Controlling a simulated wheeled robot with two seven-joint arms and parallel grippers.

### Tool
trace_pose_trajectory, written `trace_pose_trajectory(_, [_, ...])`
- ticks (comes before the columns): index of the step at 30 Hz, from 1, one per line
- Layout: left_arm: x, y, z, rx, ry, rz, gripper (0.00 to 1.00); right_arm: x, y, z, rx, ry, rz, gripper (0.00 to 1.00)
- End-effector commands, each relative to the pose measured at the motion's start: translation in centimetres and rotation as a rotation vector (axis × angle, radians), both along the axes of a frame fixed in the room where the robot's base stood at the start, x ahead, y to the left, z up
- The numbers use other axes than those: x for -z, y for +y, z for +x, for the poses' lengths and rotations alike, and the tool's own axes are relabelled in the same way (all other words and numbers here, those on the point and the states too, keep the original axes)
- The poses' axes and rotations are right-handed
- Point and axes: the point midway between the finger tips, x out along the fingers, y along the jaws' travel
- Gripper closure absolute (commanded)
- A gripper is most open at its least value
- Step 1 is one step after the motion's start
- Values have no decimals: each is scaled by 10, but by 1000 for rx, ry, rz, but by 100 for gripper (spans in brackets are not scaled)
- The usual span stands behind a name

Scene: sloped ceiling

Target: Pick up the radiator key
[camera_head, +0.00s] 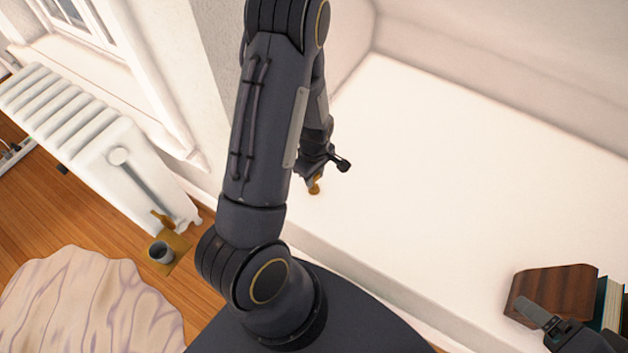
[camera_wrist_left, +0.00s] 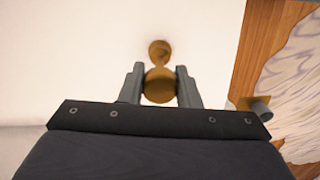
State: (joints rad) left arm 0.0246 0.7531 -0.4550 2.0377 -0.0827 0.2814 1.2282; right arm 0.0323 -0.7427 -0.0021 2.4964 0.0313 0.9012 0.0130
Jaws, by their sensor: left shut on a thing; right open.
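The radiator key (camera_head: 314,188) is a small brass-coloured piece with two rounded ends, over the white ledge. In the left wrist view the radiator key (camera_wrist_left: 159,86) sits between the two fingers of my left gripper (camera_wrist_left: 160,88), which are shut on its wider end. The narrower end points away from the gripper. In the head view my left gripper (camera_head: 322,168) is partly hidden by its own arm. I cannot tell whether the key touches the ledge. My right gripper (camera_head: 550,322) is at the lower right, partly cut off, open beside a wooden block.
The white ledge (camera_head: 450,180) is wide and mostly clear. A brown wooden block (camera_head: 550,289) and books (camera_head: 608,300) stand at its right end. A pale rug (camera_head: 85,305) lies below.

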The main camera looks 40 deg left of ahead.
Motion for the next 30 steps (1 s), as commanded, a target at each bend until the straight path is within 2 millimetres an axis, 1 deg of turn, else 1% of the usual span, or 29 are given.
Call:
trace_pose_trajectory(4, [-2,0,0,0,-1,0,95,-1,0,0,0,0,0,17])
trace_pose_trajectory(8, [-11,0,1,0,-2,0,95,-4,0,0,0,0,0,17])
trace_pose_trajectory(10, [-19,0,1,1,-3,0,95,-7,0,0,0,0,0,17])
trace_pose_trajectory(13, [-38,0,1,0,-4,1,95,-13,0,0,0,0,0,17])
trace_pose_trajectory(17, [-64,-3,-23,1,-3,-1,95,-22,0,0,0,0,0,17])
trace_pose_trajectory(21, [-97,-6,-49,0,-4,-2,95,-35,0,0,0,0,0,17])
trace_pose_trajectory(24, [-106,-9,-75,-1,0,-3,95,-40,0,0,0,0,0,17])
trace_pose_trajectory(27, [-115,-12,-97,-1,0,-3,95,-47,0,0,0,0,0,17])
trace_pose_trajectory(30, [-123,-13,-115,0,0,-1,95,-53,0,0,0,0,0,17])
